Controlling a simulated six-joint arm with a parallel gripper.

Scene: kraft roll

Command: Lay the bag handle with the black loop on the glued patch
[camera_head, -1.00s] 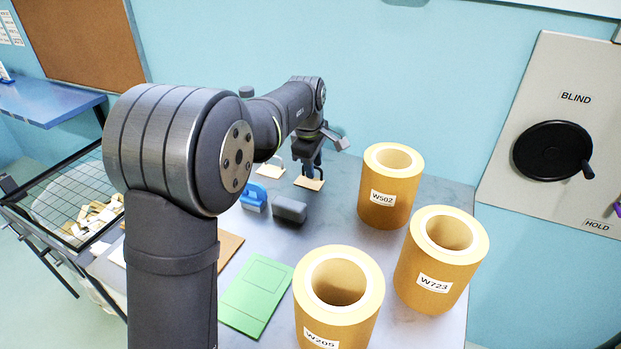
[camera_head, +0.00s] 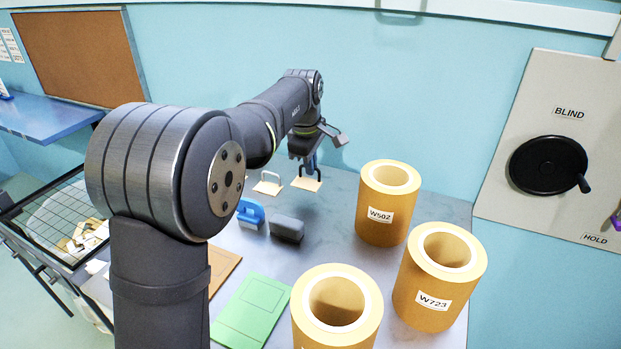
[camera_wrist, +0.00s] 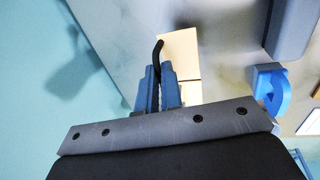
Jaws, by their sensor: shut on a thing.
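The handle with the black loop (camera_head: 306,184) has a cream card base. My gripper (camera_head: 310,166) is shut on its loop, and the card hangs just below the fingers, seemingly a little above the table. In the wrist view, the black loop (camera_wrist: 158,50) rises between the blue fingers of my gripper (camera_wrist: 158,78), with the cream card (camera_wrist: 182,50) beside it. A green sheet (camera_head: 250,312) with outlined rectangles lies at the table's front; I cannot tell glue on it. A brown sheet (camera_head: 224,268) lies left of it, partly behind my arm.
A similar handle with a white loop (camera_head: 268,187) lies left of my gripper. A blue tool (camera_head: 250,213) and a grey block (camera_head: 287,230) stand between the handles and the green sheet. Three kraft rolls, W502 (camera_head: 382,216), W723 (camera_head: 432,302) and another (camera_head: 335,330), stand at right.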

